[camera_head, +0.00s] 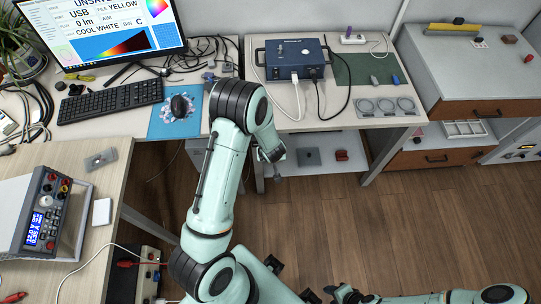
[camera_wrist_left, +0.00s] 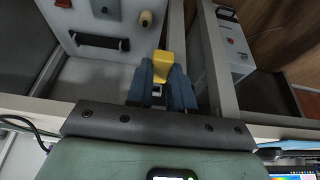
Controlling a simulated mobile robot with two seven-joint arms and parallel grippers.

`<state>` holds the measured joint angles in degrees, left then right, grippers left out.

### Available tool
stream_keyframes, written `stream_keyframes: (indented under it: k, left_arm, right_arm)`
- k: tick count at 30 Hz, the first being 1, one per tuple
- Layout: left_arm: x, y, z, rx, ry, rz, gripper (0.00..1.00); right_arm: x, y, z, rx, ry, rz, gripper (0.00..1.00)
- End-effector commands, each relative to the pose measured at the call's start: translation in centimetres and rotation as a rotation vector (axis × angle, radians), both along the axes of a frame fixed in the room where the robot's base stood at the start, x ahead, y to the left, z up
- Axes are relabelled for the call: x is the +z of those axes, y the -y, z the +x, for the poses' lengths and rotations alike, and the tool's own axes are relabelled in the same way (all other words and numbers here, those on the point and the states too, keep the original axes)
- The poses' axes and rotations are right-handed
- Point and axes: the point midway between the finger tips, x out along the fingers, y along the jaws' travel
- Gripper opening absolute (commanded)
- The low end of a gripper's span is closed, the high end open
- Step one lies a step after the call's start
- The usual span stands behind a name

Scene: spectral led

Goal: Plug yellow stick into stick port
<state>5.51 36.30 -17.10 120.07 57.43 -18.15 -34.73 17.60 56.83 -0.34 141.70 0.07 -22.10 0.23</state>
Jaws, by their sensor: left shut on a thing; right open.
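In the left wrist view my left gripper (camera_wrist_left: 160,88) is shut on the yellow stick (camera_wrist_left: 165,66), whose end sticks out past the blue fingertips. In the head view my left gripper (camera_head: 273,163) hangs in front of the bench, below its top edge; the yellow stick cannot be made out there. My right gripper (camera_head: 308,288) is open and low at the bottom edge, partly cut off. A small white hub (camera_head: 352,40) with a purple stick in it stands at the back of the bench. I cannot tell which opening is the stick port.
A blue instrument box (camera_head: 291,58) with cables stands on the bench. Small sticks lie on the green mat (camera_head: 352,72), with a ringed plate (camera_head: 384,106) nearer the edge. A grey-topped cabinet (camera_head: 455,65) stands at right. Floor (camera_head: 345,225) in front of the bench is clear.

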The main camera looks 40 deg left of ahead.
Motion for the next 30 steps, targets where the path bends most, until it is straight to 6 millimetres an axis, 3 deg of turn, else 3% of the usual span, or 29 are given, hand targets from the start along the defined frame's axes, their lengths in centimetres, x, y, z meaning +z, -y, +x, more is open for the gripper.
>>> stream_keyframes:
  k: [30]
  left_arm:
    - [0.0,-1.7,1.7,0.000,0.000,0.000,0.00]
  right_arm:
    - [1.7,0.0,1.3,0.000,0.015,0.000,0.43]
